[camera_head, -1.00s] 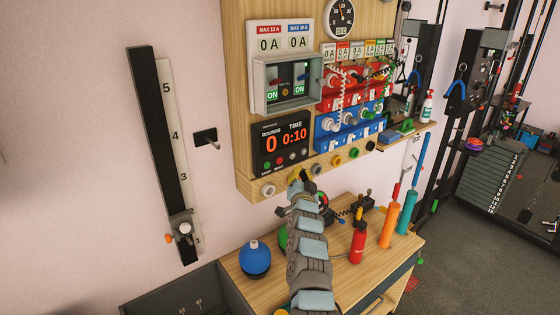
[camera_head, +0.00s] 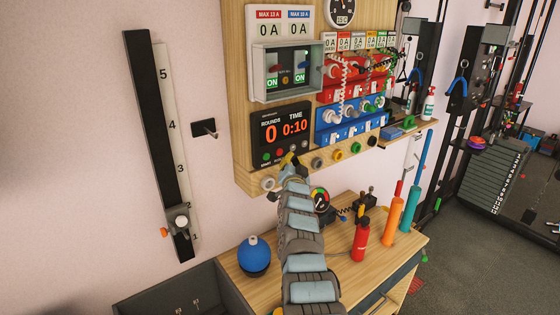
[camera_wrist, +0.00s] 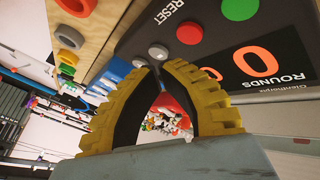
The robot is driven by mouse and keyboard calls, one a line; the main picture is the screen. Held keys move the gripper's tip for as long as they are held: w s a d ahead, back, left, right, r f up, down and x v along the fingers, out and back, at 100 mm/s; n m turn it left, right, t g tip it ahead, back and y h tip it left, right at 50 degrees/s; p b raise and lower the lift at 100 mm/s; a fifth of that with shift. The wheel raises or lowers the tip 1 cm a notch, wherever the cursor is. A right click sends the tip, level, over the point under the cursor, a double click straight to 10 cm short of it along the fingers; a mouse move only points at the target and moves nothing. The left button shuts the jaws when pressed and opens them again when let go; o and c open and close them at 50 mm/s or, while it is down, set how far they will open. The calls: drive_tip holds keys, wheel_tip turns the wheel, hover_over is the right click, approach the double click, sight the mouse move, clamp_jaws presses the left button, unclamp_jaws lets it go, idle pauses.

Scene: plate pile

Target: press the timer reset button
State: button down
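The timer (camera_head: 281,132) is a black panel on the wooden board, showing red digits: rounds 0 and time 0:10. In the wrist view its face is tilted, with a green button (camera_wrist: 240,8), a red button (camera_wrist: 190,33) and a grey button (camera_wrist: 158,51) along one edge. Nothing shows between the fingers.
A row of coloured knobs (camera_head: 337,155) runs along the board's lower edge, close to my gripper. A switch box (camera_head: 287,72) sits above the timer.

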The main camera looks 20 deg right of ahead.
drive_tip(key=b, duration=0.2)
drive_tip(key=w+b, duration=0.1)
drive_tip(key=b, duration=0.1)
drive_tip(key=shift+a+f, duration=0.15)
drive_tip(key=shift+a, duration=0.05)
drive_tip(key=b, duration=0.2)
drive_tip(key=shift+w+a+b, duration=0.1)
drive_tip(key=shift+w+b, duration=0.1)
drive_tip(key=shift+b, duration=0.1)
drive_tip(key=shift+r+b, duration=0.4)
drive_tip(key=shift+b, duration=0.1)
drive_tip(key=shift+w+f+b, duration=0.1)
drive_tip(key=shift+f+b, duration=0.05)
drive_tip(key=shift+b, duration=0.3)
idle(0.8)
idle(0.7)
